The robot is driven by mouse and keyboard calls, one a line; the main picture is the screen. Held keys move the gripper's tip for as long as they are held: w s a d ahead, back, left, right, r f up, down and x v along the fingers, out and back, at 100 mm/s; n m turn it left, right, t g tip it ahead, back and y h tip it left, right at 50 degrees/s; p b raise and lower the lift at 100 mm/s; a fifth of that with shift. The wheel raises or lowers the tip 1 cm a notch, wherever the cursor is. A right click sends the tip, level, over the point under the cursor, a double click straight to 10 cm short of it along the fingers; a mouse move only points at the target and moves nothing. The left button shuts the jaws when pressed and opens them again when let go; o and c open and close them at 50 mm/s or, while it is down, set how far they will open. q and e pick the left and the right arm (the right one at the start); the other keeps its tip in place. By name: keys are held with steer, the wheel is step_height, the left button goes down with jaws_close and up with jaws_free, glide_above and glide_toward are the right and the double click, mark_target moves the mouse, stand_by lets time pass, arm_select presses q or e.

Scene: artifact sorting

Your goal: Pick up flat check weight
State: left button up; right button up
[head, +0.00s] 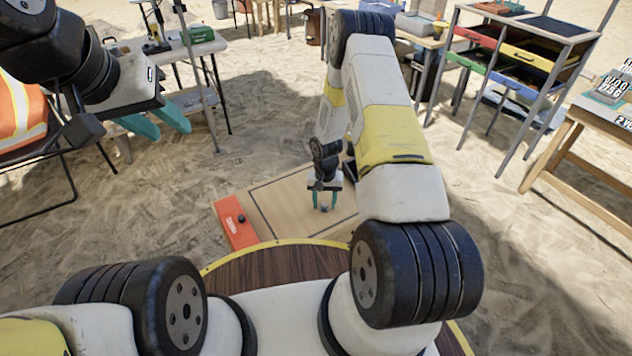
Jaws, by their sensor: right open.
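A small grey object (323,208), which looks like the flat check weight, lies on the tan board (275,205) on the sand. My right gripper (324,202) reaches down over it, with its teal fingers apart on either side of it. The object is too small to tell whether a finger touches it. My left gripper (160,124) is raised at the upper left, away from the board, with its teal fingers apart and nothing seen between them. My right arm hides the right part of the board.
A small dark knob-like object (241,218) sits on the board's red end strip (235,224). An orange-draped chair (28,125) and a folding table (185,48) stand at left. A coloured drawer rack (530,55) and a wooden table (590,118) stand at right. Open sand lies between.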

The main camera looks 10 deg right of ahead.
jaws_close()
